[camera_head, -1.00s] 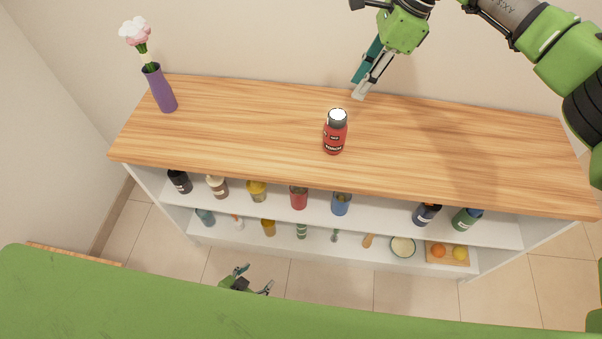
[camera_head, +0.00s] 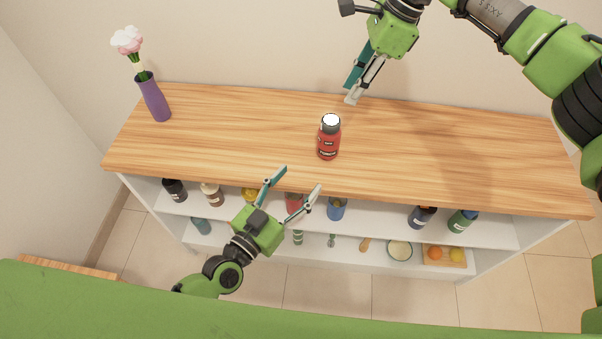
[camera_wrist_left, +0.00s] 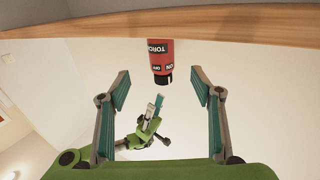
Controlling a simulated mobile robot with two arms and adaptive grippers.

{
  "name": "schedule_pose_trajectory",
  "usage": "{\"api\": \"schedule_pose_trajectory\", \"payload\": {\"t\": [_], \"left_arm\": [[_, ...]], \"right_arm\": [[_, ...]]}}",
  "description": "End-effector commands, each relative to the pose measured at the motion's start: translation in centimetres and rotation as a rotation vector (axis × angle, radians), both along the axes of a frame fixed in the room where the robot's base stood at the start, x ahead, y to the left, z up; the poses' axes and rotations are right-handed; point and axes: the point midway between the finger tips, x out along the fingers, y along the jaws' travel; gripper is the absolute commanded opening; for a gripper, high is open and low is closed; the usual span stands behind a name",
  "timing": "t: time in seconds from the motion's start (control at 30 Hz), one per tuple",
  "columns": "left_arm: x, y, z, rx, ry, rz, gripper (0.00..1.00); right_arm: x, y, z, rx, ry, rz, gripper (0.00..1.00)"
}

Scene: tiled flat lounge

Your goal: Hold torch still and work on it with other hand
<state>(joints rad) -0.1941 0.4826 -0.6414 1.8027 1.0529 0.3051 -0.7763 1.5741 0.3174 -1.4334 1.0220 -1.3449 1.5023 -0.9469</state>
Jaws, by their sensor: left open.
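The torch (camera_head: 328,142) is a red cylinder with dark lettering, a dark collar and a bright white top. It stands upright on the wooden top, and nothing holds it. My left gripper (camera_head: 300,179) is open and empty in front of the shelf unit's front edge, short of the torch. In the left wrist view the torch (camera_wrist_left: 160,58) appears upside down, ahead of and between the spread fingers (camera_wrist_left: 162,82). My right gripper (camera_head: 350,94) hangs behind and to the right of the torch, apart from it. Its fingers look close together and edge-on, so its opening is unclear.
The wooden top (camera_head: 450,150) is clear around the torch. A purple vase (camera_head: 154,98) with pink flowers stands at its left end. Shelves below hold several bottles, a blue jar (camera_head: 337,209), a bowl (camera_head: 399,251) and a board with fruit (camera_head: 444,256).

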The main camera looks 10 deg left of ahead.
Motion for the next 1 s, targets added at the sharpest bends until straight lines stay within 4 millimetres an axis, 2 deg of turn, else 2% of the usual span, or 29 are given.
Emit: {"api": "schedule_pose_trajectory", "payload": {"t": [0.17, 0.6, 0.8, 1.0], "left_arm": [[2.0, -0.7, 0.2, -0.008, 0.000, 0.006, 0.59], [9.5, -4.5, 0.2, -0.006, 0.000, 0.004, 0.59], [11.6, -5.6, 0.0, -0.005, 0.001, 0.003, 0.59], [12.3, -6.0, 0.0, -0.004, 0.002, 0.004, 0.59]], "right_arm": [[0.0, 0.0, 0.0, 0.000, 0.000, 0.000, 0.28], [0.0, 0.0, 0.0, 0.000, 0.000, 0.000, 0.28], [0.0, 0.0, 0.0, 0.000, 0.000, 0.000, 0.28], [0.0, 0.0, 0.0, 0.000, 0.000, 0.000, 0.28]]}}
